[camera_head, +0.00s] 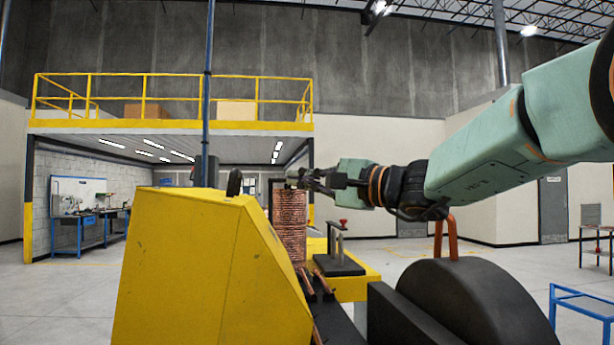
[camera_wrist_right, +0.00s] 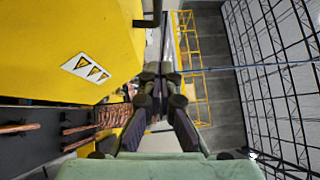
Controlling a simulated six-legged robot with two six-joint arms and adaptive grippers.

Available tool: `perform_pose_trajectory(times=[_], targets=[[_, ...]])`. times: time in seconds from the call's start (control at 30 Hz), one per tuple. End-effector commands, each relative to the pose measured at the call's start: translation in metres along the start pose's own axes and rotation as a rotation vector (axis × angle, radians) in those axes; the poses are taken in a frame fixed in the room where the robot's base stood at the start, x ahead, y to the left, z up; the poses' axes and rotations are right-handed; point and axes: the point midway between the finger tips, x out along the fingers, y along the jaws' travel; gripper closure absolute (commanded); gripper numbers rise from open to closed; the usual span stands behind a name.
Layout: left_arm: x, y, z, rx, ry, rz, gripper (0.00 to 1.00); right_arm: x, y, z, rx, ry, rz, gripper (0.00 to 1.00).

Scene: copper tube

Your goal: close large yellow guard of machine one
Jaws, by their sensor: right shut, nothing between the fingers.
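The large yellow guard (camera_head: 200,265) stands in the left-centre foreground of the head view, with a black handle (camera_head: 234,183) on its top edge. In the right wrist view the guard (camera_wrist_right: 60,40) fills the upper left and carries a warning label with triangles. My right gripper (camera_head: 298,176) reaches in from the right, level with the guard's top and to the right of the handle, apart from it in the head view. It is shut and empty. In the right wrist view the gripper (camera_wrist_right: 157,72) points beside the guard's edge. My left gripper is not in view.
A copper coil (camera_head: 290,225) stands behind the guard, below my right gripper. Copper tubes (camera_head: 318,283) lie on a dark bed. A black rounded cover (camera_head: 475,305) with an orange handle (camera_head: 446,238) is at the lower right. A blue pole (camera_head: 207,100) rises behind the guard.

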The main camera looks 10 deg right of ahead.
Motion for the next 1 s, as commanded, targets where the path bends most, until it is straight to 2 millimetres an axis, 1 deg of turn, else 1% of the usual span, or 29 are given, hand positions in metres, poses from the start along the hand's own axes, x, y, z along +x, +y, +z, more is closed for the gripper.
perform_pose_trajectory(times=[0.03, 0.3, 0.4, 0.5, 0.63, 1.0], targets=[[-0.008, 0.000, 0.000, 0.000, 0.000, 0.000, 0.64, 0.011, -0.002, 0.001, 0.001, -0.001, 0.003, 1.00], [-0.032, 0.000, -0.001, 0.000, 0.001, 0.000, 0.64, 0.061, -0.002, -0.001, 0.001, -0.002, 0.003, 1.00], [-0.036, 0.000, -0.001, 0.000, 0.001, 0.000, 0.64, 0.072, -0.002, 0.011, 0.000, -0.002, 0.003, 1.00], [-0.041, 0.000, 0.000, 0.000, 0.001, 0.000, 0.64, 0.080, -0.002, 0.018, 0.002, -0.002, 0.002, 1.00], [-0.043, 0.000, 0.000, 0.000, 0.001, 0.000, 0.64, 0.086, -0.001, 0.022, 0.001, -0.001, 0.001, 1.00], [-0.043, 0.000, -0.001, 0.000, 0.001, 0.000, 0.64, 0.088, 0.000, 0.024, 0.002, 0.000, 0.000, 1.00]])
